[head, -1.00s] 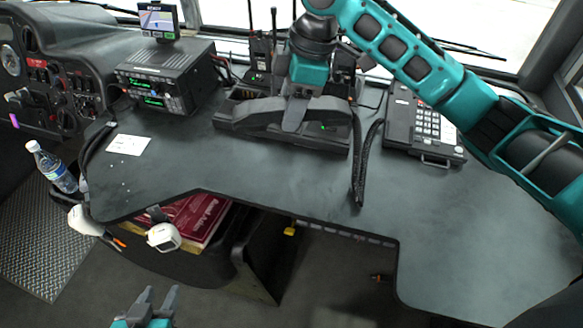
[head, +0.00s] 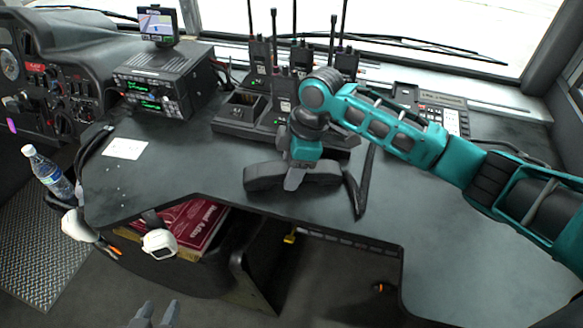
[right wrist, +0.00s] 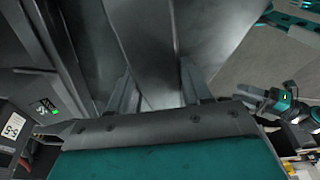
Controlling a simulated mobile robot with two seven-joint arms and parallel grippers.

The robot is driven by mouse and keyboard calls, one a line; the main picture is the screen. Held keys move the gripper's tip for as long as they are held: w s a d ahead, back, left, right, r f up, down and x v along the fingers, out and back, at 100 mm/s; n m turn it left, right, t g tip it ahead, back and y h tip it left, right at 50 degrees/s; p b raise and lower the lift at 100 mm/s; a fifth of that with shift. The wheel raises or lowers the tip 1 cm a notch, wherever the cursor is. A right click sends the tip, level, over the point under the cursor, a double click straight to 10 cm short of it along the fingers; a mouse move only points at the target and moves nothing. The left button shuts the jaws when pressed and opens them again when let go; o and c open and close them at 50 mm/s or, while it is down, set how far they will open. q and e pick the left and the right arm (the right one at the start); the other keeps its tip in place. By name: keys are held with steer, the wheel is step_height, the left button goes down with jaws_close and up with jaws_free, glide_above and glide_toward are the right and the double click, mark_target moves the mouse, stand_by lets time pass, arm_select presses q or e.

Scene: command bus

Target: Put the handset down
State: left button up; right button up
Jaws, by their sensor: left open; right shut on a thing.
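The black handset (head: 262,178) shows in the head view near the front edge of the desk (head: 370,240). My right gripper (head: 294,180) is shut on its middle from above. I cannot tell whether the handset touches the desk or hangs just above it. In the right wrist view the grey handset surface (right wrist: 150,35) fills the space between and beyond the fingers. The black phone base (head: 445,115) stands at the right back of the desk, partly hidden by my right arm. My left gripper (head: 156,314) is open and empty at the bottom edge, left of the desk's cut-out.
A charger (head: 243,115) with several upright radios stands behind the handset. A dark cord (head: 358,190) lies just right of it. A radio unit (head: 160,88), a white card (head: 124,149) and a bottle (head: 50,172) are at left. The desk's right front is clear.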

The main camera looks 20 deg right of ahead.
steer(key=o, duration=1.2)
steer(key=shift+c, duration=0.2)
steer(key=p+v, duration=0.1)
steer(key=v, duration=1.1)
steer(key=shift+p, duration=0.4)
